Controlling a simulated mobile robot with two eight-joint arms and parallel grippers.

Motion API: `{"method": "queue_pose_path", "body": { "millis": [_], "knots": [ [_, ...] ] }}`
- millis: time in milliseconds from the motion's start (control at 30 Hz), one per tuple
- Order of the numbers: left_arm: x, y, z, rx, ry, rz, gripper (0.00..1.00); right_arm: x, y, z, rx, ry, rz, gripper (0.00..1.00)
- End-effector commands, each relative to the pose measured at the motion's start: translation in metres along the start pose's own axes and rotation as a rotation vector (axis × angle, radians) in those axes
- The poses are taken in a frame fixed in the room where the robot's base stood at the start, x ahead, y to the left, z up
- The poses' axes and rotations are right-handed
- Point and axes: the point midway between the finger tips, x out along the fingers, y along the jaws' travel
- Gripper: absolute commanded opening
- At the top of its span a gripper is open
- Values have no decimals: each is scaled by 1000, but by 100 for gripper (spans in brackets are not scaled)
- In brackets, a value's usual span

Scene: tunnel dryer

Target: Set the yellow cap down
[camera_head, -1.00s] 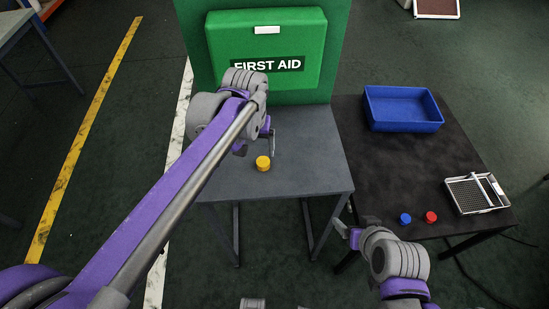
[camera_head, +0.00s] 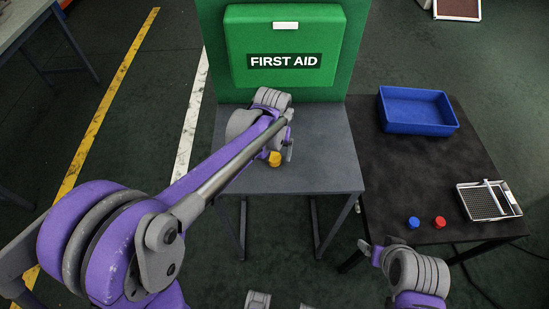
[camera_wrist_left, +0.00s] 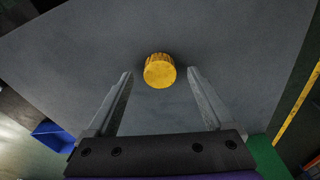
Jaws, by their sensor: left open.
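The yellow cap (camera_head: 275,159) rests on the grey table (camera_head: 325,165) and is partly covered by my left arm in the head view. In the left wrist view the cap (camera_wrist_left: 159,71) lies on the grey surface, just beyond and between the spread fingertips. My left gripper (camera_wrist_left: 160,72) is open and empty, with a gap on both sides of the cap. In the head view the left gripper (camera_head: 277,152) is over the table by the cap. My right gripper (camera_head: 367,247) is at the lower right, by the dark table's front edge; its jaw opening is unclear.
A green first aid box (camera_head: 285,50) stands behind the grey table. The dark table (camera_head: 400,175) on the right holds a blue bin (camera_head: 417,128), a blue cap (camera_head: 414,222), a red cap (camera_head: 440,222) and a metal mesh tray (camera_head: 489,214). The grey table's right half is clear.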

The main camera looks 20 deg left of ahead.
Motion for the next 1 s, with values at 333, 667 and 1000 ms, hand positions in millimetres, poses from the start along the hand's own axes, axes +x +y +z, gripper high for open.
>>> {"method": "queue_pose_path", "body": {
  "millis": [333,667,1000],
  "knots": [
    [7,0,0,0,0,0,81,0,0,0,0,0,0,80],
    [7,0,0,0,0,0,22,0,0,0,0,0,0,80],
    [6,0,0,0,0,0,0,0,0,0,0,0,0,80]
  ]
}}
